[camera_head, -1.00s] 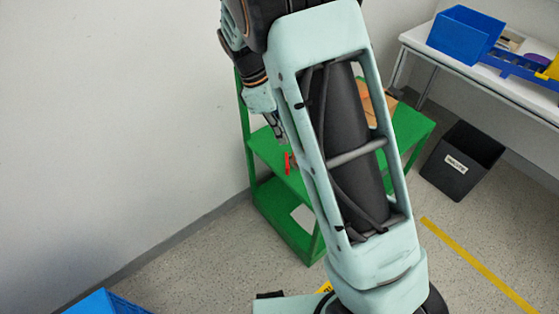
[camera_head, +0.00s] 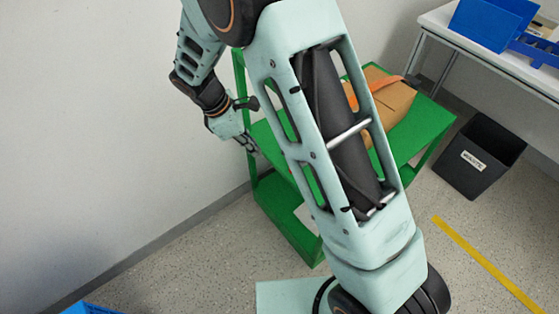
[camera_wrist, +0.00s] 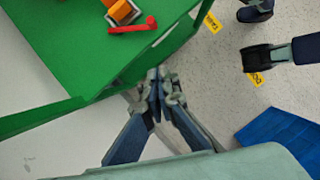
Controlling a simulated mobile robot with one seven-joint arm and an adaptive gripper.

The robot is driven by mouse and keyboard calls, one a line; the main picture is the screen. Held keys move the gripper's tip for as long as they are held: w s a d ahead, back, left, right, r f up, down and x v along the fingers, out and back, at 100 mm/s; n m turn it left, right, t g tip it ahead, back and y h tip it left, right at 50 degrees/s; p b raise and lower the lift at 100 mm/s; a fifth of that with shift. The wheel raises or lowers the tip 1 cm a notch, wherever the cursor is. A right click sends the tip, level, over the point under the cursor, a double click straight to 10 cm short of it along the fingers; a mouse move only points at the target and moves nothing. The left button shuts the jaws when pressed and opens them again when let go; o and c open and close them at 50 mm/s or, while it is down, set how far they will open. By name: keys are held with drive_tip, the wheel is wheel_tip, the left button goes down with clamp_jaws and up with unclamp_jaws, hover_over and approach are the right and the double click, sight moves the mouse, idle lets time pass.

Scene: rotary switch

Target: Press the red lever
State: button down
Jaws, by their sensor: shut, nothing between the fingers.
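The red lever (camera_wrist: 133,28) shows in the wrist view on top of the green cart, beside a small orange block on a grey piece (camera_wrist: 122,11). In the head view my arm hides the lever. My gripper (camera_wrist: 160,75) is shut and empty. In the wrist view its fingertips are by the near edge of the green cart, below and to the right of the lever, and apart from it. In the head view my gripper (camera_head: 252,148) is at the left end of the green cart (camera_head: 425,120).
A cardboard box (camera_head: 392,100) with an orange strap stands on the cart. A black bin (camera_head: 480,155) and a white table (camera_head: 480,55) with blue bins are at the right. The wall is close on the left. A blue object (camera_wrist: 285,140) lies on the floor.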

drive_tip(key=w+d+f+b, duration=0.1)
drive_tip(key=d+f, duration=0.6)
drive_tip(key=f, duration=0.2)
drive_tip(key=shift+d+b, duration=0.35)
drive_tip(key=shift+b, duration=0.05)
drive_tip(key=shift+f, duration=0.1)
